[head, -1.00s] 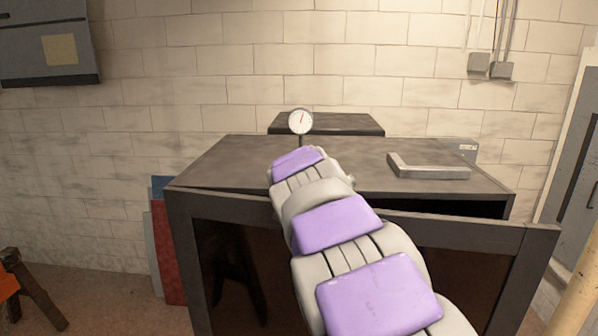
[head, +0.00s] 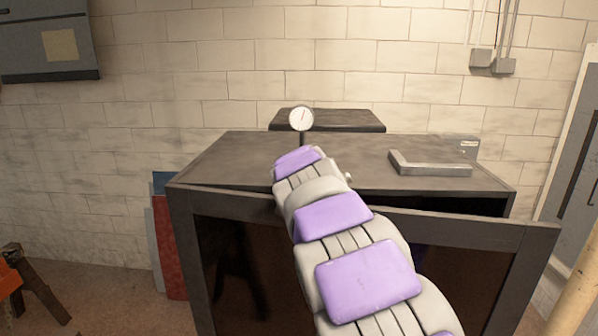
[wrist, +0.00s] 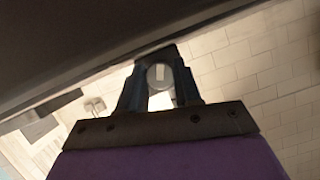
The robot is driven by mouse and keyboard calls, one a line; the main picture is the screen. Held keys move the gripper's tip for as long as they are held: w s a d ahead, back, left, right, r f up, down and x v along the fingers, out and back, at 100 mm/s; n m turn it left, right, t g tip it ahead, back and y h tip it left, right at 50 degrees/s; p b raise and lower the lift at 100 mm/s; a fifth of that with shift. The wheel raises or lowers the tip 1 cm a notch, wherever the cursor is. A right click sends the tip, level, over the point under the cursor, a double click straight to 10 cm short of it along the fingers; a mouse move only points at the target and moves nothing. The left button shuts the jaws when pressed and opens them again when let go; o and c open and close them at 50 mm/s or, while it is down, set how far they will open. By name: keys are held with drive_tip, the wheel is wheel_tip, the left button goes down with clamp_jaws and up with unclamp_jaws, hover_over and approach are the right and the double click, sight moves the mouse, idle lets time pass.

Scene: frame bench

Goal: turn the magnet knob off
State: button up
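A round grey knob (wrist: 160,76) with a pale bar across its face shows in the wrist view, between the two dark fingers of my gripper (wrist: 160,84). The fingers stand apart, one on each side of it. I cannot tell whether they touch it or only surround it. In the head view a white round dial gauge (head: 301,118) stands on a dark stem above the bench (head: 235,160). My arm reaches over the bench toward the stem's foot and hides my gripper, the knob and the magnet base there.
A grey L-shaped square (head: 430,168) lies on the bench at right. A dark raised block (head: 350,122) stands behind the gauge, near the brick wall. A small grey box (head: 462,146) sits at the back right. The bench top left of my arm is clear.

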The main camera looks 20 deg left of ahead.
drive_tip(key=c, duration=0.5)
drive_tip(key=shift+n+h+b, duration=0.6)
drive_tip(key=shift+n+b, duration=0.2)
drive_tip(key=shift+b, duration=0.05)
drive_tip(key=shift+a+n+t+h, duration=0.15)
drive_tip(key=shift+n+t+h, duration=0.15)
drive_tip(key=shift+n+h, duration=0.45)
drive_tip(key=o, duration=1.1)
drive_tip(key=shift+c, duration=0.2)
drive_tip(key=shift+s, duration=0.1)
